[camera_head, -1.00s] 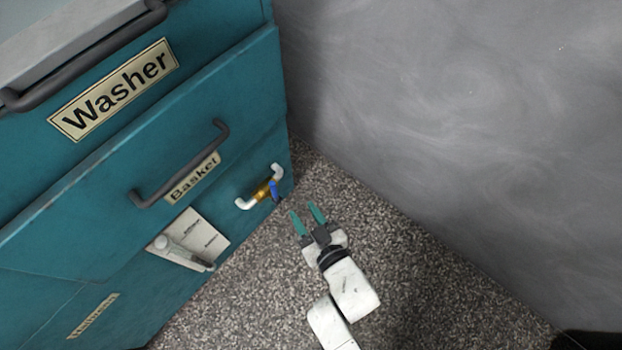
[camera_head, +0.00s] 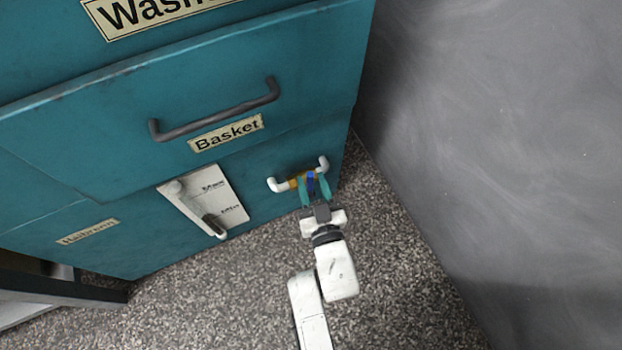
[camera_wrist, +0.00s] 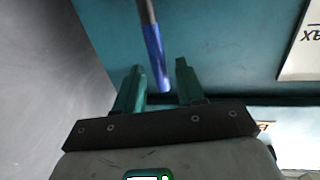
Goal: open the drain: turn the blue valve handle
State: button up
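The blue valve handle (camera_head: 311,184) sits on a brass valve (camera_head: 297,182) in a white pipe (camera_head: 277,185) low on the teal washer front. In the wrist view the blue handle (camera_wrist: 155,55) hangs between the two green fingers, with gaps visible on both sides. My gripper (camera_head: 314,190) is open, its fingers on either side of the handle. In the wrist view my gripper (camera_wrist: 159,85) also shows apart fingers. I cannot tell how deep the handle lies between the fingertips.
The teal washer (camera_head: 90,160) fills the left, with a Basket handle (camera_head: 215,112) above the valve. A panel with a lever (camera_head: 205,205) is left of the valve. A grey wall (camera_head: 500,130) stands at the right. Speckled floor (camera_head: 230,300) lies clear below.

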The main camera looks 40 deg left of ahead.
jog(key=shift+x, duration=1)
grip_shut()
